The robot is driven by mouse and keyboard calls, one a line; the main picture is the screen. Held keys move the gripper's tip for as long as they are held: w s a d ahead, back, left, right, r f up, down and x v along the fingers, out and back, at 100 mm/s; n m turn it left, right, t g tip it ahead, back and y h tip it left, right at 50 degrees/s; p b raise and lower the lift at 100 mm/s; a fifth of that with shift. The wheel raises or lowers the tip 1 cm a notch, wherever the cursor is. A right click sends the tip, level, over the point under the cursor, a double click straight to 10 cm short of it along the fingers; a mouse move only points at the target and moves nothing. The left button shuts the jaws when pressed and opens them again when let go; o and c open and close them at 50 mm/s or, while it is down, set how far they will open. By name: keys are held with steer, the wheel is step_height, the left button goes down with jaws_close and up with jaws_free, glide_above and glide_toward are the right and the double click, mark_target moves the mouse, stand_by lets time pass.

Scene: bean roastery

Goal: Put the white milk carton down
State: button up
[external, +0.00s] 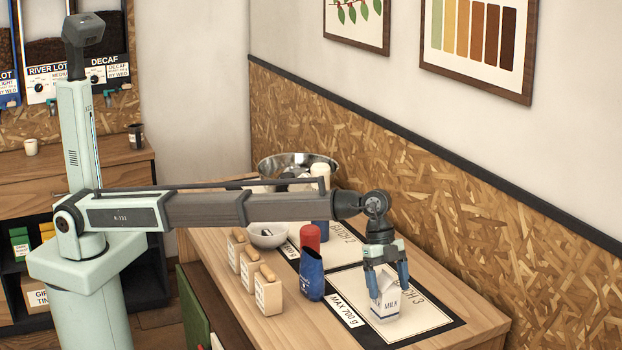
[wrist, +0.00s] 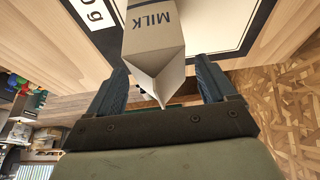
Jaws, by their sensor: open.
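The white milk carton (external: 386,304) with a dark MILK label stands upright on the black-bordered BATCH 3 sheet (external: 424,322) at the front right of the wooden table. In the wrist view, the carton (wrist: 154,42) shows between the fingers with its gabled top toward the palm. My gripper (external: 386,285) is right above and around the carton's top, fingers pointing down. In the wrist view, my gripper (wrist: 160,88) is open, with a gap between each blue finger and the carton.
A dark blue pitcher (external: 311,274) and a red container (external: 310,239) stand left of the carton. Several labelled cork-topped containers (external: 268,291) line the table's left side. A white bowl (external: 268,235) and a metal bowl (external: 298,165) are farther back. The table's right front corner is clear.

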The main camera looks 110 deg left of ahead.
steer(key=v, duration=1.2)
steer(key=shift+r, duration=0.15)
